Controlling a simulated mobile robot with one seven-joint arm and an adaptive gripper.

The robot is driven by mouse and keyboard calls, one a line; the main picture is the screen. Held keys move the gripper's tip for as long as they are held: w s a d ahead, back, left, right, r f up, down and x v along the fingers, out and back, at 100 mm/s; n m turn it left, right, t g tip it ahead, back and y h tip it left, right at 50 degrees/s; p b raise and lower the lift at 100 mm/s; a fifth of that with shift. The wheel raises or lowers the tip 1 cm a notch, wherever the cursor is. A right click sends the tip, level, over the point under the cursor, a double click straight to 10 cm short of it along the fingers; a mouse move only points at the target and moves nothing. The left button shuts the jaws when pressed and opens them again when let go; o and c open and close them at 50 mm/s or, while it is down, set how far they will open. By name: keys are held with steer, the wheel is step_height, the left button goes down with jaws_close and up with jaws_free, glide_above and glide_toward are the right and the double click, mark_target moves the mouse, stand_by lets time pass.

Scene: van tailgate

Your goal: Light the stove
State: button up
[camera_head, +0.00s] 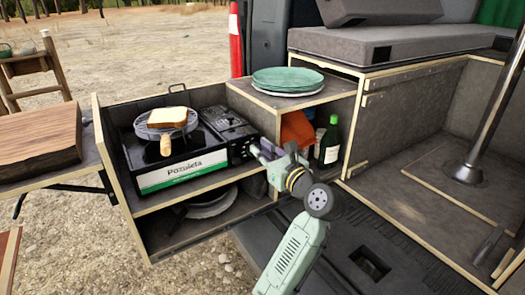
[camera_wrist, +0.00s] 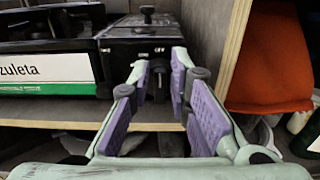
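The portable gas stove (camera_head: 185,178) sits on the upper shelf of the pull-out wooden unit, with a white and green "Pozuleta" label on its front. A toast rack or pan (camera_head: 166,124) with a wooden handle rests on it, with a slice of bread (camera_head: 167,116) on top. My gripper (camera_head: 258,152) is at the right end of the stove's front. In the wrist view, the stove's black control panel (camera_wrist: 125,50) lies ahead, and a dark knob (camera_wrist: 158,82) shows between my purple-padded fingertips (camera_wrist: 160,72). The fingers are apart, around the knob; contact is not clear.
A wooden divider (camera_wrist: 233,45) stands close to the right of my fingers. Beyond it are an orange item (camera_head: 297,130) and a dark green bottle (camera_head: 330,142). Plates (camera_head: 288,79) sit on the shelf above. Pans (camera_head: 210,203) lie below the stove.

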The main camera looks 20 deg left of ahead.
mark_target(251, 156)
jaws_close()
steer(key=shift+n, duration=0.4)
steer(key=n, duration=0.5)
steer(key=s+f+n, duration=0.1)
steer(key=n, duration=0.5)
steer(key=a+f+n, duration=0.1)
steer(key=n, duration=0.5)
steer(key=shift+s+b, duration=0.25)
steer(key=shift+b, duration=0.05)
steer(key=n+b, duration=0.1)
steer(key=n, duration=0.3)
steer(key=shift+f+b, duration=0.35)
steer(key=shift+w+n+b, duration=0.1)
steer(key=shift+n+b, duration=0.3)
steer(key=shift+n, duration=0.7)
